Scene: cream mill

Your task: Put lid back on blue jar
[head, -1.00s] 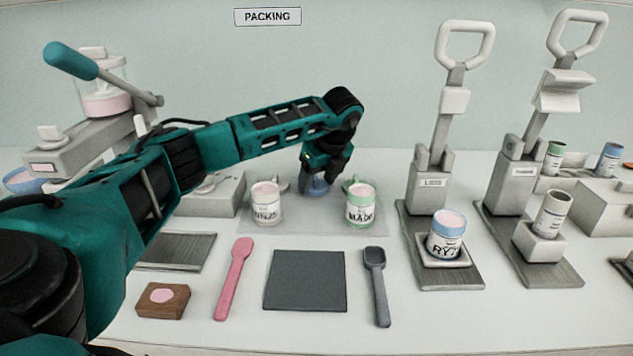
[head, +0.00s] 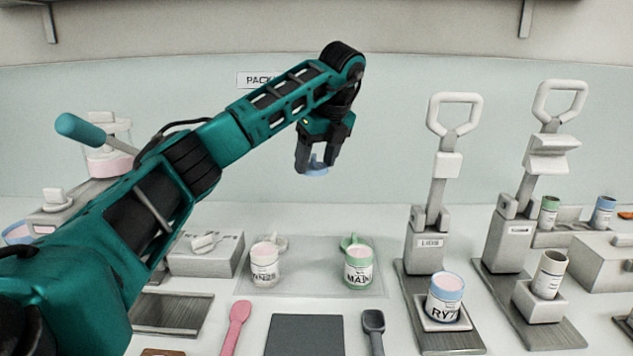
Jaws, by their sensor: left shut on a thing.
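My left gripper (head: 317,165) is shut on a blue lid (head: 316,170) and holds it in the air, well above the table, in front of the back wall. The blue jar (head: 445,297), with a blue rim, pink contents and a label reading "RY", stands upright and open on the base of the press marked LIDS, to the right of and below the gripper. My right gripper is not in view.
A clear mat (head: 310,285) holds a white-labelled jar (head: 265,265) and a green-rimmed jar (head: 358,267). The LIDS press (head: 424,248) and a second press (head: 507,240) stand tall at the right. A dark square mat (head: 305,335) lies empty in front.

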